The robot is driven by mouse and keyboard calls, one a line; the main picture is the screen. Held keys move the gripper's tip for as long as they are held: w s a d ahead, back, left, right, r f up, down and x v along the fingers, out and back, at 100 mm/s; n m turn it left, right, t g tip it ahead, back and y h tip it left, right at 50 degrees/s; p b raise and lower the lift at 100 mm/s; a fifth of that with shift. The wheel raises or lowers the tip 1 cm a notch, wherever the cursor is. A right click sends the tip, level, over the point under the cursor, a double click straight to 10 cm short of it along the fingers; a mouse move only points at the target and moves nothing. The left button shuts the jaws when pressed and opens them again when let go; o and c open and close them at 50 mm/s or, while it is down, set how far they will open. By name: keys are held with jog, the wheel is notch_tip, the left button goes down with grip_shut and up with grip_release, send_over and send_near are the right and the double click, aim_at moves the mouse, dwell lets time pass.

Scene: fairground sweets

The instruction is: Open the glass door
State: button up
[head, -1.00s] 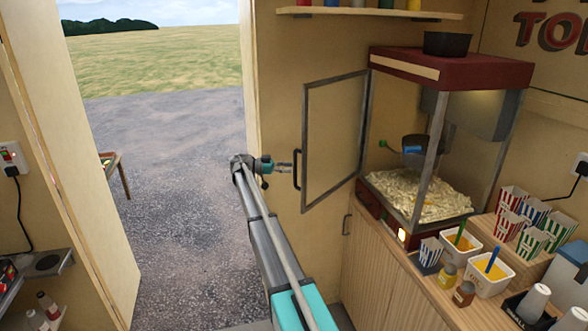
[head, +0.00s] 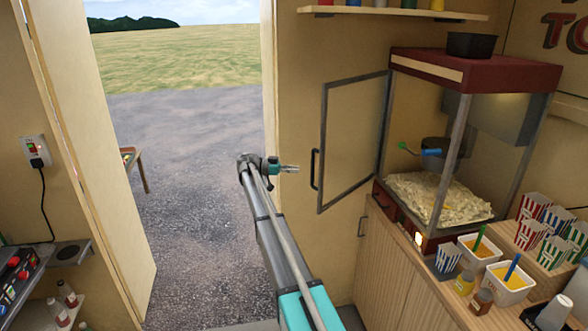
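The glass door (head: 353,140) of the popcorn machine is a grey-framed pane, and it stands swung wide open to the left of the machine (head: 470,75). Its dark upright handle (head: 314,169) is on the door's left edge. My gripper (head: 293,168) is just left of the handle, pointing right, with a small gap between them. It holds nothing that I can see. Its fingers are too small to tell whether they are open or shut. The machine's front is uncovered on the door's side, and popcorn (head: 438,197) shows inside.
The counter (head: 385,250) right of my arm carries striped boxes (head: 533,207), tubs with scoops (head: 505,285) and small bottles. A shelf (head: 400,13) hangs above the door. An open doorway (head: 180,130) lies left of my gripper. A side shelf with bottles (head: 65,293) is at the lower left.

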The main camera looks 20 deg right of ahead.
jog(key=s+a+f+n+t+y, duration=0.1)
jog(key=s+f+n, duration=0.1)
jog(key=s, duration=0.2)
jog(key=s+a+f+n+t+y, duration=0.1)
jog(key=s+a+f+n, duration=0.1)
jog(key=s+f+n, duration=0.1)
jog(key=s+a+f+n+t+y, duration=0.1)
jog(key=s+a+f+n, duration=0.1)
jog(key=s+f, duration=0.1)
jog(key=shift+s+n+t+b, duration=0.3)
jog(key=shift+s+b, duration=0.1)
jog(key=shift+s, duration=0.4)
grip_shut()
jog(key=s+a+f+n+t+y, duration=0.1)
jog(key=s+a+f+n+y, duration=0.3)
jog(key=s+a, duration=0.3)
jog(key=s+a+f+n+t+y+b, duration=0.1)
jog(key=s+a+f+n+t+y, duration=0.1)
jog(key=s+a+f+n+y, duration=0.2)
jog(key=s+a+f+n+t+y+b, duration=0.1)
jog(key=s+a+f+n+y, duration=0.3)
jog(key=s+a+n, duration=0.4)
jog(key=shift+s+a+f+t, duration=0.3)
jog(key=shift+s+a+t, duration=0.4)
jog(key=shift+s+a, duration=2)
jog(key=shift+s+d, duration=1)
jog(key=shift+s, duration=0.1)
